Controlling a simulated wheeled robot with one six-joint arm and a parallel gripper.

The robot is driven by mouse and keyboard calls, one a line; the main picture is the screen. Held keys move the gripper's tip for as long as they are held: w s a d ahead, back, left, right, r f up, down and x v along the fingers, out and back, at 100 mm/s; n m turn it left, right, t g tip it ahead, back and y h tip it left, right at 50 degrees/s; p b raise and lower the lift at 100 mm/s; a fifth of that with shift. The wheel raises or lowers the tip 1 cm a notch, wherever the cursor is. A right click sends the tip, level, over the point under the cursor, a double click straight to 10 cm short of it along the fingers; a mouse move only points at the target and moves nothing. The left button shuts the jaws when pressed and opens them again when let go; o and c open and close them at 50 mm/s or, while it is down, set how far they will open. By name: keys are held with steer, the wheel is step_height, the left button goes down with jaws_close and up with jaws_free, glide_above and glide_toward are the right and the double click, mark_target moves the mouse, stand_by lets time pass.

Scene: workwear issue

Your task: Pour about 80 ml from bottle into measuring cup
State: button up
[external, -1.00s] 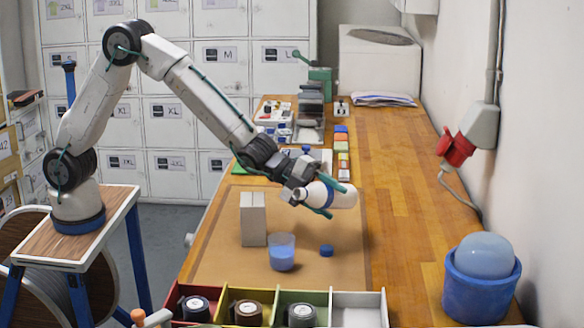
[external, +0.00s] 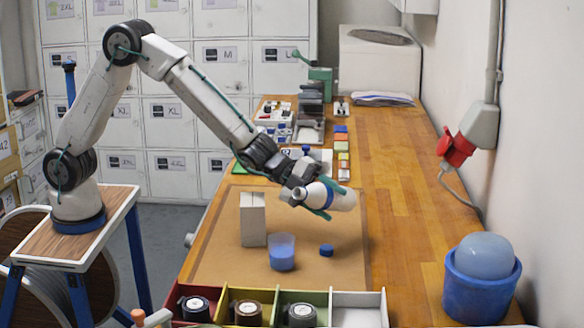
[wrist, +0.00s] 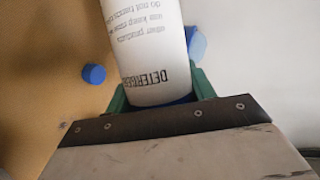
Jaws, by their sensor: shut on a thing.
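A white bottle (external: 338,199) with a blue band lies nearly on its side in the air, its narrow end to the left. My gripper (external: 322,197) is shut on it. In the wrist view the bottle (wrist: 145,45) shows its printed DETERGENT label between the green fingers (wrist: 160,92). The measuring cup (external: 281,252) stands upright on the brown mat, lower left of the bottle, with blue liquid in it. The bottle is apart from the cup. I cannot make out a stream. A blue cap (external: 326,250) lies on the mat right of the cup; it also shows in the wrist view (wrist: 94,74).
A pale grey box (external: 253,219) stands just behind and left of the cup. A divided tray (external: 358,309) with several rolls lies at the front. A blue tub (external: 481,290) stands at the right. The table's right half is largely clear.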

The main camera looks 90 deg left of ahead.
mark_target(319, 204)
steer(key=shift+s+d+f+n+g, duration=0.35)
steer(key=shift+f+n+g, duration=0.15)
steer(key=shift+n, duration=0.2)
steer(key=shift+s+d+r+n+g+h+b, duration=0.5)
steer(key=shift+s+d+r+n+g+h, duration=0.15)
steer(key=shift+d+n+h, duration=0.25)
steer(key=shift+n, duration=0.3)
steer(key=shift+a+f+n+g+h, duration=0.1)
steer(key=shift+f+n+g+h, duration=0.4)
steer(key=shift+f+h, duration=0.1)
steer(key=shift+s+r+n+g+h, duration=0.1)
steer(key=shift+r+n+g+h, duration=0.15)
steer(key=shift+n+g+h, duration=0.65)
steer(key=shift+d+r+n+h+b, duration=0.3)
steer(key=shift+r+n+h, duration=0.1)
steer(key=shift+r+n, duration=0.35)
